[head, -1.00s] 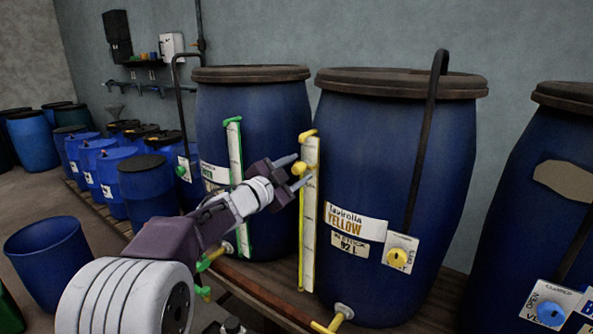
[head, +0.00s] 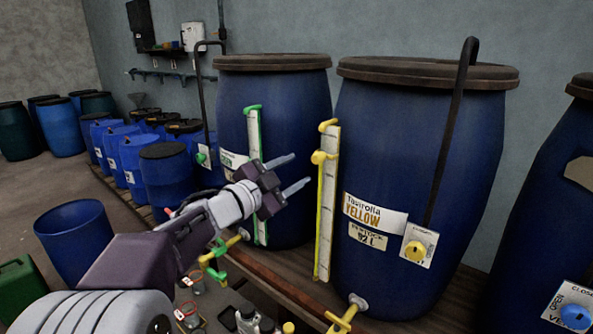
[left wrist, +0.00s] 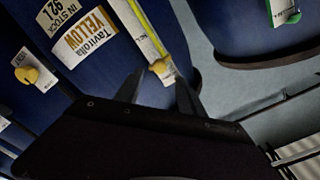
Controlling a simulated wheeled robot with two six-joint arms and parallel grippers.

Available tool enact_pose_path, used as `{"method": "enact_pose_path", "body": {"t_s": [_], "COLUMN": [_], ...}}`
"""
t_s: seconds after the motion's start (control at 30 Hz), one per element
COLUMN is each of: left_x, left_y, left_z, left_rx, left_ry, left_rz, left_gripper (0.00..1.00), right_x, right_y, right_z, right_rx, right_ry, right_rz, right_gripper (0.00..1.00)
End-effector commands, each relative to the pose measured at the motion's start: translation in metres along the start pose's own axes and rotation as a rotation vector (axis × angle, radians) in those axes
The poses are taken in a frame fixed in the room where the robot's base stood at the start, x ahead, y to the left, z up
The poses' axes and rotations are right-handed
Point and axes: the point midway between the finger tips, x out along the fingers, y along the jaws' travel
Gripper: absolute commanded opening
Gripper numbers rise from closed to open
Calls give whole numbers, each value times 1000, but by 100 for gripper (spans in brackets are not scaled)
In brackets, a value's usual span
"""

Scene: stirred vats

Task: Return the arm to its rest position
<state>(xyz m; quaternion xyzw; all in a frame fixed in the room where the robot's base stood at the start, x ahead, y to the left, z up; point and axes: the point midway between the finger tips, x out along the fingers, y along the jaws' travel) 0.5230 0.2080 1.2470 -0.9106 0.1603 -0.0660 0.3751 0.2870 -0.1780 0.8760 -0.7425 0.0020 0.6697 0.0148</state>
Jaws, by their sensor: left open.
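My left gripper (head: 290,174) is open and empty, its two pale fingertips apart, in front of the vats. It is left of the yellow gauge (head: 327,202) and its yellow knob (head: 320,157) on the yellow-labelled vat (head: 430,140), with a gap between. In the left wrist view the dark fingers (left wrist: 157,88) are spread, with the yellow knob (left wrist: 158,67) beyond them and nothing held. My right gripper is not in view.
A vat with a green gauge (head: 253,165) stands behind my gripper. A vat with a blue knob (head: 575,316) is at far right. Yellow (head: 345,314) and green (head: 213,262) taps stick out at the bottom. An open blue bucket (head: 78,245) stands on the floor.

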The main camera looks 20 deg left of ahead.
Motion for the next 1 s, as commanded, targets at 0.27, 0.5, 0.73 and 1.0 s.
{"method": "enact_pose_path", "body": {"t_s": [0.27,0.5,0.73,1.0], "left_x": [6,30,-70,-198], "left_y": [5,101,213,296], "left_z": [-12,11,130,152], "left_rx": [-1,-372,-694,-921], "left_ry": [20,-225,-913,-1453], "left_rz": [22,112,144,256], "left_gripper": [46,46,46,46], "right_x": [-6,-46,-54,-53], "right_y": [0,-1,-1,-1], "right_z": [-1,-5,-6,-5], "right_rx": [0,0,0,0], "right_ry": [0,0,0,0], "right_rz": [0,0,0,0], "right_gripper": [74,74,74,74]}}
